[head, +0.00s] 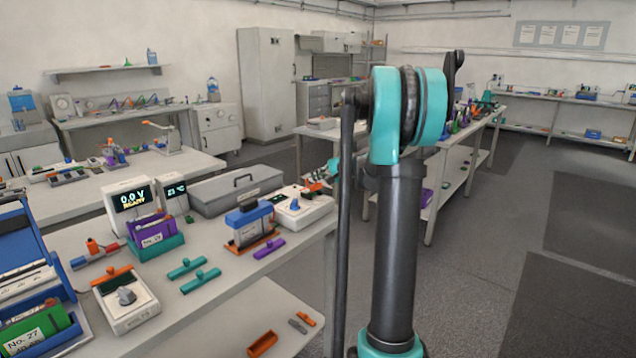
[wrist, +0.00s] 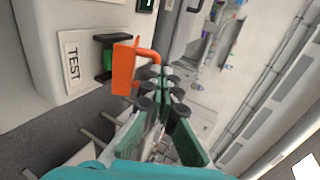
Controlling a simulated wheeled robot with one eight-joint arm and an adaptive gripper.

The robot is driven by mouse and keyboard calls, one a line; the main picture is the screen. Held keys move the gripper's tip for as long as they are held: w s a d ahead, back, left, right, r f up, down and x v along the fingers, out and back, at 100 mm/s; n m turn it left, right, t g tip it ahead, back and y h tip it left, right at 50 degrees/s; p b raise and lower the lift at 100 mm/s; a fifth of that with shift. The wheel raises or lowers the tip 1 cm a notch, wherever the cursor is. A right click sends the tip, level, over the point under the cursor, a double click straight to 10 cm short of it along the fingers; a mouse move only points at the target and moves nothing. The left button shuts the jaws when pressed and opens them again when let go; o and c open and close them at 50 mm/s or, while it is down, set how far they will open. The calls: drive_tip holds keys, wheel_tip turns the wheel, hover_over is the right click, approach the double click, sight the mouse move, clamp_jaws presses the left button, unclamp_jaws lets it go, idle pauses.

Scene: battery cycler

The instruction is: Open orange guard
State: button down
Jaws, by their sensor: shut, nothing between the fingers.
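In the wrist view the orange guard (wrist: 124,68) is an upright plate with a bent orange rod at its right. It stands in front of a green part (wrist: 107,61) in a dark recess of a white unit (wrist: 45,30), beside a TEST label (wrist: 72,62). The green part is partly covered by the guard. My gripper (wrist: 160,78) is shut and empty, its tips just right of the guard, close to the rod. I cannot tell whether they touch. In the head view my arm hides part of the area right of a white unit with a knob (head: 298,208).
The bench in the head view holds a grey toolbox (head: 235,190), a 0.0 V display (head: 133,198), a purple pack in a teal holder (head: 152,238), and a blue block (head: 250,222). Teal bars (head: 190,267) lie in front. The floor at right is clear.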

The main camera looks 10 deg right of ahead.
drive_tip(key=w+a+g+h, duration=0.1)
drive_tip(key=w+r+g+h, duration=0.1)
drive_tip(key=g, duration=0.1)
drive_tip(key=shift+w+a+r, duration=0.1)
drive_tip(key=shift+a+r, duration=0.2)
drive_tip(key=shift+a, duration=0.05)
drive_tip(key=shift+w+a+r+g+h, duration=0.2)
drive_tip(key=shift+w+a+g+h, duration=0.4)
drive_tip(key=shift+w+g+h, duration=0.4)
drive_tip(key=shift+w+a+f+g+h, duration=0.3)
drive_tip(key=shift+w+a+g+h, duration=0.45)
drive_tip(key=shift+w+g, duration=0.3)
drive_tip(key=shift+w+a+f+g+h, duration=0.25)
drive_tip(key=shift+w+a+g+h, duration=0.5)
drive_tip(key=shift+g, duration=0.5)
drive_tip(key=shift+r, duration=0.15)
drive_tip(key=shift+d+r, duration=0.1)
drive_tip(key=shift+r, duration=0.6)
